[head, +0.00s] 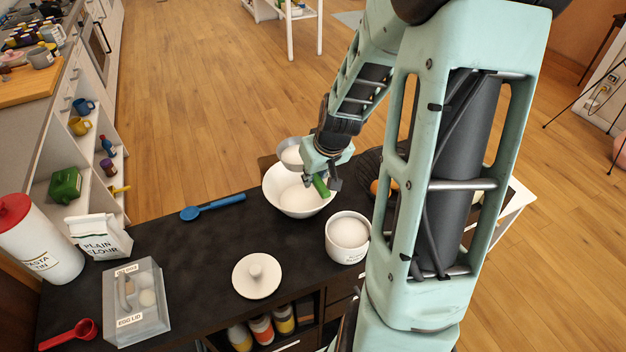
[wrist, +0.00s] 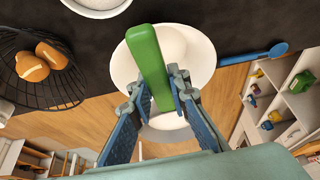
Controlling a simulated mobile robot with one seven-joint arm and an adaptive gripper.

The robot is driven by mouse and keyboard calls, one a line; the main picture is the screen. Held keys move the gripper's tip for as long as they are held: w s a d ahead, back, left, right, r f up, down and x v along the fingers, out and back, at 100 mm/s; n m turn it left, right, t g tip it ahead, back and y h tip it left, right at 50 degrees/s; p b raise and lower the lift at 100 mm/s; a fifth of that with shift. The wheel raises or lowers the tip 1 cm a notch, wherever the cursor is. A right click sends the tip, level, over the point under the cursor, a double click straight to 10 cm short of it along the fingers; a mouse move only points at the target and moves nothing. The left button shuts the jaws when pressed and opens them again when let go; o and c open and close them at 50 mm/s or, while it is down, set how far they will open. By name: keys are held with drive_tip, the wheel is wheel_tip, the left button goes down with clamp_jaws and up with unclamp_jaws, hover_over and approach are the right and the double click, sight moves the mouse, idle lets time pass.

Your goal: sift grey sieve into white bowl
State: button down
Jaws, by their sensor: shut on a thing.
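The white bowl (head: 283,203) stands on the dark counter with white powder inside; it also shows in the wrist view (wrist: 205,60). My gripper (head: 326,178) is over the bowl's right side, shut on the green handle (head: 320,186) of the grey sieve (head: 283,146). The handle (wrist: 148,60) runs between the fingers (wrist: 157,92) in the wrist view. The sieve's round part is at the bowl's far side in the head view, holds something white, and is partly hidden by my gripper. I cannot tell its exact height over the bowl.
A white tub (head: 345,253) of white powder stands right of the bowl, its lid-like disc (head: 256,284) nearer. A blue spoon (head: 213,206) lies left. A wire basket (wrist: 68,88) with brown items is beside the tub. The flour bag (head: 98,238) and egg box (head: 135,310) stand far left.

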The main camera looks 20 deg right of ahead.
drive_tip(key=shift+w+d, duration=0.15)
drive_tip(key=shift+d, duration=0.05)
drive_tip(key=shift+f+b, duration=1.95)
drive_tip(key=shift+f, duration=0.5)
